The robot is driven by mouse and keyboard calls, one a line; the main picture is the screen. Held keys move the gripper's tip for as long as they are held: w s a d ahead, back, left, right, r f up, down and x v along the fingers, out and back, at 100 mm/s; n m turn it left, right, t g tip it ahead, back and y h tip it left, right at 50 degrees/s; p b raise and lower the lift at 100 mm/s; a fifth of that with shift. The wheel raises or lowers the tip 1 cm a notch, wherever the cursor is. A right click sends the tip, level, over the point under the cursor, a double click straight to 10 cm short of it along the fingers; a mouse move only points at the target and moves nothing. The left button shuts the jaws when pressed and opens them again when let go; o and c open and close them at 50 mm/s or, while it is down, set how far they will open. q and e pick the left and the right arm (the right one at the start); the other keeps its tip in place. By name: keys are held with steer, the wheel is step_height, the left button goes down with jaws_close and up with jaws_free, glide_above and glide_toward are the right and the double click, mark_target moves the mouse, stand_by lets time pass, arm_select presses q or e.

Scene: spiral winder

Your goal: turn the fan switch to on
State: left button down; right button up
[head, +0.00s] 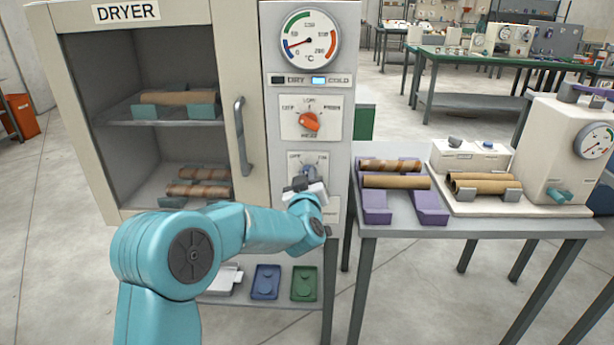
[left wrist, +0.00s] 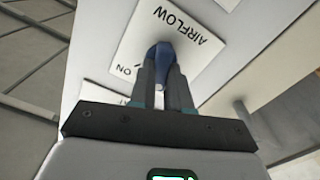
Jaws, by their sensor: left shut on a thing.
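The fan switch (head: 308,172) is a blue knob on the lower plate of the dryer's control panel, with OFF marked at the left and ON at the right in the head view. In the left wrist view the blue knob (left wrist: 161,55) sits on a white plate marked AIRFLOW and ON. My left gripper (left wrist: 163,75) has its two fingers on either side of the knob, shut on it. In the head view my left gripper (head: 306,187) covers the lower part of the plate. The knob's exact pointing is partly hidden by the fingers. My right gripper is not in view.
Above the switch are an orange heat knob (head: 309,122), DRY and COLD lamps and a temperature gauge (head: 309,40). The dryer door handle (head: 242,135) stands out to the left. A grey table (head: 380,222) with purple cradles and cardboard tubes is at the right.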

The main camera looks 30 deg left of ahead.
arm_select(q)
steer(key=m+p, duration=0.1)
steer(key=m, duration=0.3)
steer(key=m+p, duration=0.1)
steer(key=m, duration=0.3)
steer(key=m+p, duration=0.2)
steer(key=m, duration=0.2)
steer(key=shift+w+d+f, duration=0.1)
steer(key=shift+w+d, duration=0.1)
steer(key=shift+d, duration=0.1)
stand_by(0.4)
steer(key=c, duration=1.1)
jaws_free()
steer(key=shift+s, duration=0.1)
steer(key=b+v, duration=0.1)
steer(key=v, duration=1.5)
steer(key=shift+d+b, duration=0.15)
steer(key=shift+b, duration=0.2)
